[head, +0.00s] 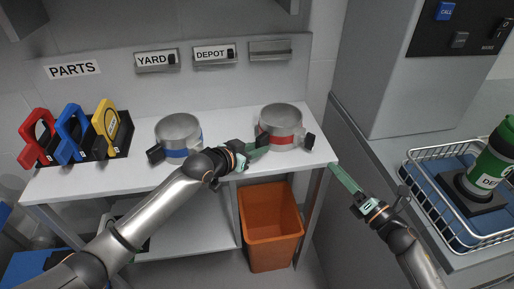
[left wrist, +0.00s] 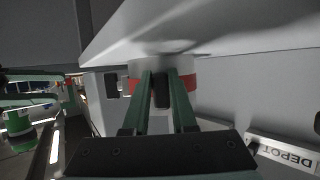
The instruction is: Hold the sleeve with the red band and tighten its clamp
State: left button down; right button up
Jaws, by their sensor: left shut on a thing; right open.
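The sleeve with the red band (head: 281,124) is a grey metal ring standing on the white shelf at its right end. A black clamp knob (head: 309,140) sticks out at its right front. My left gripper (head: 266,144) reaches its left front side. In the left wrist view, the fingers of my left gripper (left wrist: 163,82) are shut on a black grip (left wrist: 161,91) in front of the red band (left wrist: 189,82). My right gripper (head: 338,170) is open and empty, off the shelf's right front corner, apart from the sleeve.
A sleeve with a blue band (head: 179,138) stands left on the shelf (head: 235,120). Red, blue and yellow parts (head: 106,122) stand in a rack at far left. An orange bin (head: 270,225) is below. A wire basket (head: 455,200) with a green bottle (head: 495,155) is at right.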

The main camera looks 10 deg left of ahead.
dwell(0.9)
pick_arm(q)
jog(key=c, duration=1.2)
grip_release()
jog(key=shift+c, duration=0.2)
grip_shut()
